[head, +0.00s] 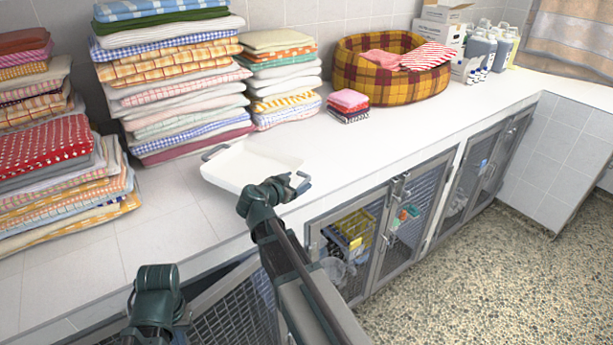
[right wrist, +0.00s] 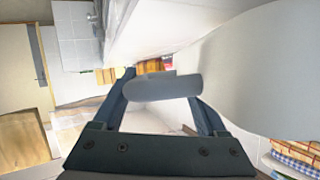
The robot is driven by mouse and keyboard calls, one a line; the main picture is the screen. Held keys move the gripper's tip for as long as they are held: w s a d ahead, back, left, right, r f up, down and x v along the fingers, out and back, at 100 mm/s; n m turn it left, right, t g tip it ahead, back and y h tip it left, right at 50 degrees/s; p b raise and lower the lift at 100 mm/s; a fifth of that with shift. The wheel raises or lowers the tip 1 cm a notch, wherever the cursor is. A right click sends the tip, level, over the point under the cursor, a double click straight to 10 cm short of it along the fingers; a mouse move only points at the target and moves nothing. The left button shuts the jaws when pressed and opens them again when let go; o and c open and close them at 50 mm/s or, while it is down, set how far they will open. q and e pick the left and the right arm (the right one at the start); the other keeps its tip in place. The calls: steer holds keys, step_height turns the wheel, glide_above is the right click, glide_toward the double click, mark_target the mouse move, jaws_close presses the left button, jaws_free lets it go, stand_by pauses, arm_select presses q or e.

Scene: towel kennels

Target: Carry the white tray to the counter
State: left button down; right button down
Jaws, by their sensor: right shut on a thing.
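The white tray (head: 250,166) is shallow and roughly rectangular, with a grey handle at each end. It is level at the counter's front part, left of centre in the head view; I cannot tell whether it rests on the counter or hangs just above it. My right gripper (head: 296,184) is shut on the tray's right handle. In the right wrist view the grey handle (right wrist: 165,87) lies between the fingers, and the tray's pale side (right wrist: 265,70) fills the right. The left handle (head: 215,152) is free. A dark part of my left arm shows at the bottom left, without its fingers.
The white counter (head: 400,131) runs along the wall above wire-door kennels (head: 352,240). Tall towel stacks (head: 170,80) stand behind and left of the tray. A small folded pile (head: 348,104), a plaid pet bed (head: 375,85) and bottles (head: 482,50) stand further right. The counter's front strip is clear.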

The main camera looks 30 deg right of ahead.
glide_above(314, 186)
steer(key=a, duration=0.1)
steer(key=shift+s+f+b, duration=0.25)
steer(key=shift+f+b, duration=0.1)
steer(key=shift+f, duration=0.05)
steer(key=shift+d, duration=0.1)
steer(key=shift+w+d, duration=0.2)
steer(key=shift+d, duration=0.1)
steer(key=f+b, duration=0.3)
steer(key=f, duration=0.1)
steer(key=shift+w+d+b, duration=0.1)
steer(key=shift+d+b, duration=0.1)
steer(key=shift+b, duration=0.2)
steer(key=shift+r, duration=0.15)
jaws_free()
steer(key=shift+a, duration=0.1)
